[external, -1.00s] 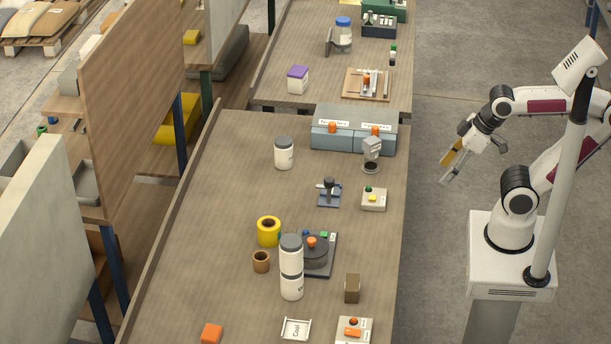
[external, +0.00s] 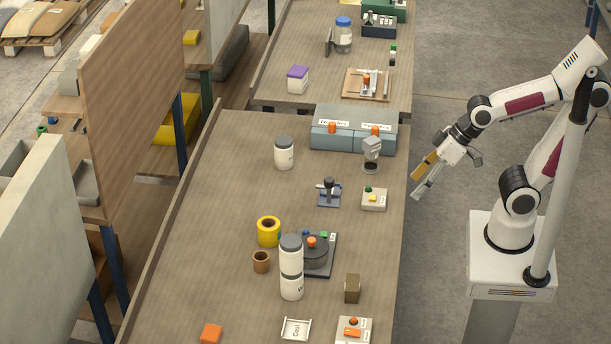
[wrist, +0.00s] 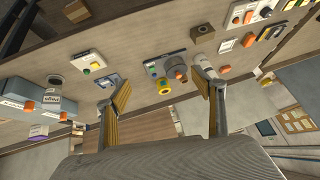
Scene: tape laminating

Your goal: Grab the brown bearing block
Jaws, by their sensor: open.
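A small upright brown block (external: 352,288) stands on the workbench (external: 200,290) near its right edge in the external view. A brown hollow cylinder (external: 261,261) stands farther left, beside a yellow ring (external: 268,231). My gripper (external: 419,182) is open and empty, just off the bench's right edge, well above and behind the brown block in the picture. In the wrist view both fingers are spread apart with nothing between them.
Stacked white bottles (external: 291,265) and a dark round device (external: 316,252) stand left of the block. A button box (external: 353,331) and the Coal tray (external: 296,328) are in front. A blue-grey cabinet (external: 353,140) is at the back. Bench left of the bottles is mostly clear.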

